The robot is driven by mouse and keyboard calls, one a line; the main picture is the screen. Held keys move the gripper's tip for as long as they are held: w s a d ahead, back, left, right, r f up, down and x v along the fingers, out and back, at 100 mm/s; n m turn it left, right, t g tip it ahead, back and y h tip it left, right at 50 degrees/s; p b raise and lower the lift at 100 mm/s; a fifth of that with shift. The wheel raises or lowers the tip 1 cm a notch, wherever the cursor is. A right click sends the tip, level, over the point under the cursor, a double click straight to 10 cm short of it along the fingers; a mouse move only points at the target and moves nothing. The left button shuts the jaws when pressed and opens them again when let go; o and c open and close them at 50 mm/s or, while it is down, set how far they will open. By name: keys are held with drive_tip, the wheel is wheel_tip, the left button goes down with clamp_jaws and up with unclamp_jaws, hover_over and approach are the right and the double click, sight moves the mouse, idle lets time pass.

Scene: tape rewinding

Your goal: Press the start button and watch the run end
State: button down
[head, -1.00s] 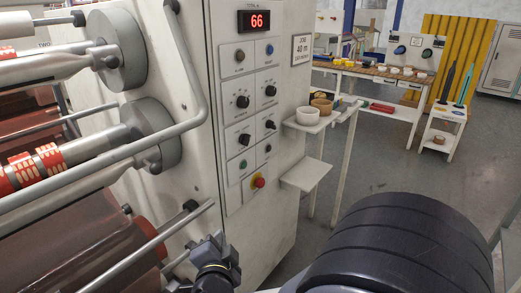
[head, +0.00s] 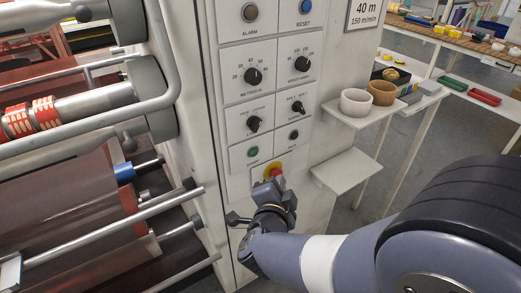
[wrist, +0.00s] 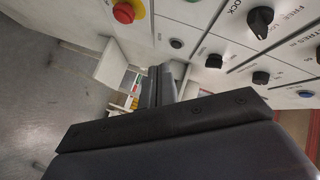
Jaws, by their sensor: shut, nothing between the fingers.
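The control panel on the white machine cabinet has a green button (head: 252,152) at its lower left, with a label too small to read. A black button (head: 294,134) sits right of it, and it also shows in the wrist view (wrist: 176,43). A red stop button on a yellow ring (head: 274,170) is below; it shows in the wrist view (wrist: 124,12) too. My gripper (head: 268,182) is shut and empty, in front of the panel's lower edge by the red button and partly covering it. In the wrist view its fingers (wrist: 158,76) are together. I see no green button there.
A small shelf (head: 352,120) with a white cup (head: 355,102) and a brown cup (head: 382,92) juts out right of the panel, above a lower shelf (head: 348,172). Machine rollers and a bent rail (head: 168,70) are at the left. A workbench (head: 440,42) stands behind.

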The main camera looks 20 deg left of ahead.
drive_tip(key=shift+a, duration=0.1)
drive_tip(key=w+a+p, duration=0.1)
drive_tip(key=w+a, duration=0.4)
drive_tip(key=a, duration=0.1)
drive_tip(key=shift+w+a, duration=0.3)
drive_tip(key=shift+w, duration=0.05)
idle(2.2)
drive_tip(key=shift+w+a, duration=0.25)
drive_tip(key=shift+a, duration=0.05)
drive_tip(key=shift+w+a+p, duration=0.25)
drive_tip(key=shift+p, duration=0.05)
idle(0.7)
drive_tip(key=shift+s+d, duration=0.5)
drive_tip(key=shift+d, duration=0.1)
drive_tip(key=shift+s+d+b, duration=0.7)
drive_tip(key=shift+s+d, duration=0.95)
drive_tip(key=shift+d, duration=0.25)
